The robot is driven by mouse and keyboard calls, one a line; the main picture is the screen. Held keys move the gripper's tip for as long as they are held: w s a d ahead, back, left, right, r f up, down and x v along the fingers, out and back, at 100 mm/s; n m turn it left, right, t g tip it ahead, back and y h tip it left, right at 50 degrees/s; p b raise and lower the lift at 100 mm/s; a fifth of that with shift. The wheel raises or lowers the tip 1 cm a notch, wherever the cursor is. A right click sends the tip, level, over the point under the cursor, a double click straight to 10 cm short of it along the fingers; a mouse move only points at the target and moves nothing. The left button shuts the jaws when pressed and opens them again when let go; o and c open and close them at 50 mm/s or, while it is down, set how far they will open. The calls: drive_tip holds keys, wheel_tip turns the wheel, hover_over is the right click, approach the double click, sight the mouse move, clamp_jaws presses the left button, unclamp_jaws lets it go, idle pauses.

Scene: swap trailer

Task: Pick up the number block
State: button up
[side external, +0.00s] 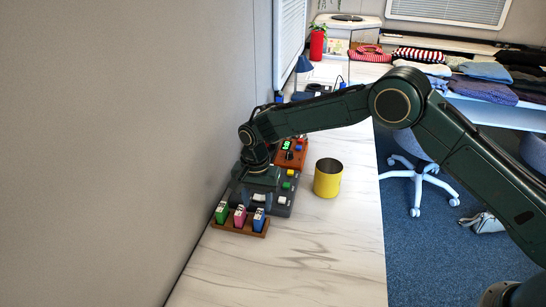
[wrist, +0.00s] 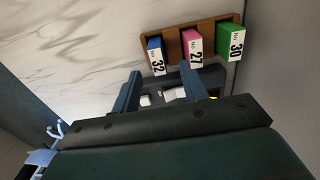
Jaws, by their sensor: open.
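Three number blocks stand in a row in a brown wooden rack (side external: 232,228) near the wall. In the side view they are a green block (side external: 222,212), a pink block (side external: 240,217) and a blue block (side external: 259,219). In the wrist view the labels read 32 on the blue block (wrist: 155,55), 27 on the pink block (wrist: 193,47) and 30 on the green block (wrist: 230,42). My gripper (side external: 257,205) is above the dark panel just behind the rack. In the wrist view its two fingers (wrist: 160,85) are apart with no block between them.
A dark control panel (side external: 279,207) with buttons lies under my gripper. A yellow cup (side external: 328,178) stands to its right, with an orange box (side external: 291,154) behind. The marble counter (side external: 320,245) is clear in front and to the right of the rack. The wall (side external: 120,130) is close on the left.

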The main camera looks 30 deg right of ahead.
sight(259, 214)
drive_tip(key=shift+f, duration=0.2)
drive_tip(key=shift+s+f, duration=0.2)
drive_tip(key=shift+f, duration=2.35)
clamp_jaws()
